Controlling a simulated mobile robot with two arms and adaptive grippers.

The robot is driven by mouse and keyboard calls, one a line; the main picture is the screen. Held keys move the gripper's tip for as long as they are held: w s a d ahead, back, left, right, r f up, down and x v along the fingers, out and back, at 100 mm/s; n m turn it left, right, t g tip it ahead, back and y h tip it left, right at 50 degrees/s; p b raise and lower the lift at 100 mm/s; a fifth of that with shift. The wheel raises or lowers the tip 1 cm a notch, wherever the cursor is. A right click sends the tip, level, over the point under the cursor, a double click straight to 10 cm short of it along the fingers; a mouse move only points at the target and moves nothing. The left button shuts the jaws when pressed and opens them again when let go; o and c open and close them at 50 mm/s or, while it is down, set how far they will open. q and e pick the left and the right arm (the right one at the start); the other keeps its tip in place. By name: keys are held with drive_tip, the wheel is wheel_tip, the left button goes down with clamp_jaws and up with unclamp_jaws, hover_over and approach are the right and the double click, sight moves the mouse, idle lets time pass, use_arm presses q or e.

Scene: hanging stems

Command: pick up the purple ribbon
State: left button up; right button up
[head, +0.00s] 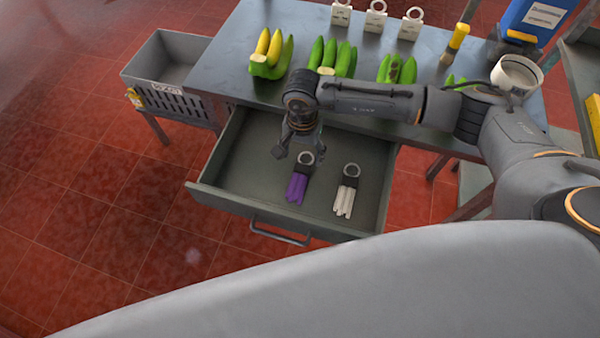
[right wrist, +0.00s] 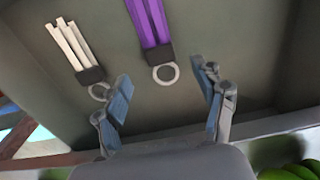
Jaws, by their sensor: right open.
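The purple ribbon (head: 297,187) lies in the open drawer (head: 230,170), a bundle of purple strips with a dark clip and a pale ring at its far end. It also shows in the right wrist view (right wrist: 150,25), with its ring between and beyond my fingertips. My right gripper (head: 294,148) hangs over the drawer, just behind the ribbon's ring in the head view. In the right wrist view my right gripper (right wrist: 165,95) is open, with nothing between its fingers. My left gripper is not in view.
A white ribbon (head: 345,198) lies right of the purple one in the drawer. Green and yellow banana bunches (head: 270,55), several white tags (head: 375,17) and a white cup (head: 517,75) stand on the metal table (head: 225,70). A grey bin (head: 165,58) stands at left.

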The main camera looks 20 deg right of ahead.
sight(303, 167)
drive_tip(key=shift+w+f, duration=0.1)
drive_tip(key=shift+f, duration=0.4)
drive_tip(key=shift+w+f, duration=0.1)
drive_tip(key=shift+f, duration=0.15)
wheel_tip(303, 167, down, 4)
drive_tip(key=shift+d+f+p, duration=0.1)
drive_tip(key=shift+p, duration=0.9)
drive_tip(key=shift+f, duration=0.4)
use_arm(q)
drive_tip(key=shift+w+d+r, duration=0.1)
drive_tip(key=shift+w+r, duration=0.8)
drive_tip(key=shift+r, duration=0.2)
use_arm(e)
drive_tip(key=c, duration=1)
